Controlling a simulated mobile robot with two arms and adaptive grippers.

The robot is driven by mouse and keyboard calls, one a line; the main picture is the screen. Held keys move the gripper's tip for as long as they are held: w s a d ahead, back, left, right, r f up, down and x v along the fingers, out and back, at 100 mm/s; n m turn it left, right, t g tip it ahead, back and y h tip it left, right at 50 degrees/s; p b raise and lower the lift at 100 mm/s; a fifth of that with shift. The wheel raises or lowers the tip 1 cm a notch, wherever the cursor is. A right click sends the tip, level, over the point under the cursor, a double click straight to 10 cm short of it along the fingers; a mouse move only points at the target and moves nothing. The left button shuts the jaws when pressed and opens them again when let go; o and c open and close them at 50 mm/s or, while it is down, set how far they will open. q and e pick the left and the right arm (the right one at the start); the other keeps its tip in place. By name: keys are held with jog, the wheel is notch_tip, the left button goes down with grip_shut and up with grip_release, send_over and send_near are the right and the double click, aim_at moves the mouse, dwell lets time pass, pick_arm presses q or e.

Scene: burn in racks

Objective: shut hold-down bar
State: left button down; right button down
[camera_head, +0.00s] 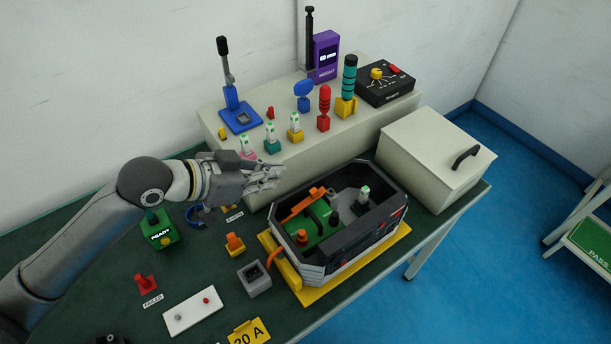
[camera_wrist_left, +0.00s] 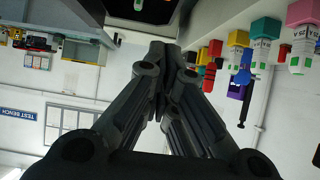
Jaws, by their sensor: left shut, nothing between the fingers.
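A dark open-topped case (camera_head: 345,243) stands on a yellow base plate (camera_head: 398,245) at the bench's front right. An orange bar (camera_head: 303,204), which looks like the hold-down bar, runs slanted along the back left inside the case. I cannot tell whether it is latched. My left gripper (camera_head: 281,172) is shut and empty, in the air behind and left of the case, apart from the bar. Its closed fingers (camera_wrist_left: 165,55) fill the middle of the left wrist view. My right gripper is not seen.
A long cream shelf (camera_head: 345,130) behind holds several coloured connectors, a blue lever stand (camera_head: 238,115) and a purple unit (camera_head: 325,55). A cream lidded box (camera_head: 430,165) stands right of the case. A grey socket block (camera_head: 254,278) and orange piece (camera_head: 235,245) are to its left.

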pick_arm(q)
jog(key=p, duration=0.3)
send_over(308, 200)
notch_tip(308, 200, down, 8)
jog(key=shift+s+r, duration=0.1)
jog(key=shift+f, duration=0.6)
